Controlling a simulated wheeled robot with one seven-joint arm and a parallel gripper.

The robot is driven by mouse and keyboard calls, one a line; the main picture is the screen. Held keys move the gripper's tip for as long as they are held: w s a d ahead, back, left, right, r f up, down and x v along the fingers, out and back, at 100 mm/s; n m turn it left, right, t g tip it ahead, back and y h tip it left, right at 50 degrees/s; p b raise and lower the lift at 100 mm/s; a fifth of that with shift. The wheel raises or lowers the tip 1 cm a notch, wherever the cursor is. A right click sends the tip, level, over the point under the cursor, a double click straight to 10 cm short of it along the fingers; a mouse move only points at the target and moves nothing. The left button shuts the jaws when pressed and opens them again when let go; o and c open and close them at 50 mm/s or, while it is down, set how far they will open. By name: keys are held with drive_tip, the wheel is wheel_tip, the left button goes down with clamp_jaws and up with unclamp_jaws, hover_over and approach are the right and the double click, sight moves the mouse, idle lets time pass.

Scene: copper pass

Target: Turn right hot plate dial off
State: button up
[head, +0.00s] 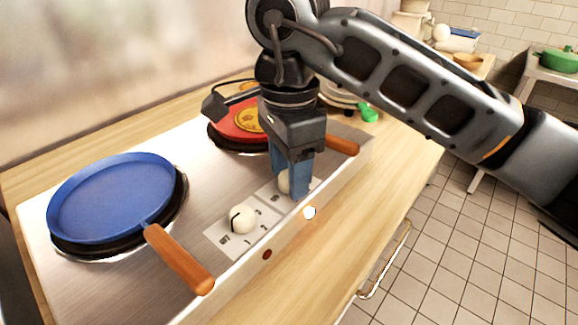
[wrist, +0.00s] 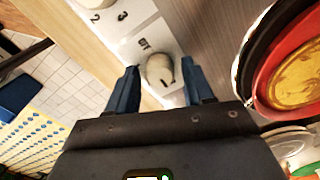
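The hot plate (head: 112,275) is a metal unit on a wooden counter, with two round white dials on numbered plates. The left dial (head: 243,219) is in full view, with a dark mark on its face. The right dial (head: 284,182) is mostly hidden behind my gripper in the head view. My gripper (head: 291,190) points down over the right dial. In the wrist view the right dial (wrist: 159,70) sits between my two blue fingers, with gaps visible beside it. My gripper is open around it, and I see no clear contact.
A blue pan (head: 110,195) sits on the left burner, its wooden handle reaching toward the front edge. A red pan (head: 232,126) with a round golden food item sits on the right burner, its handle just right of my gripper. Tiled floor is clear at right.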

drive_tip(key=c, duration=0.8)
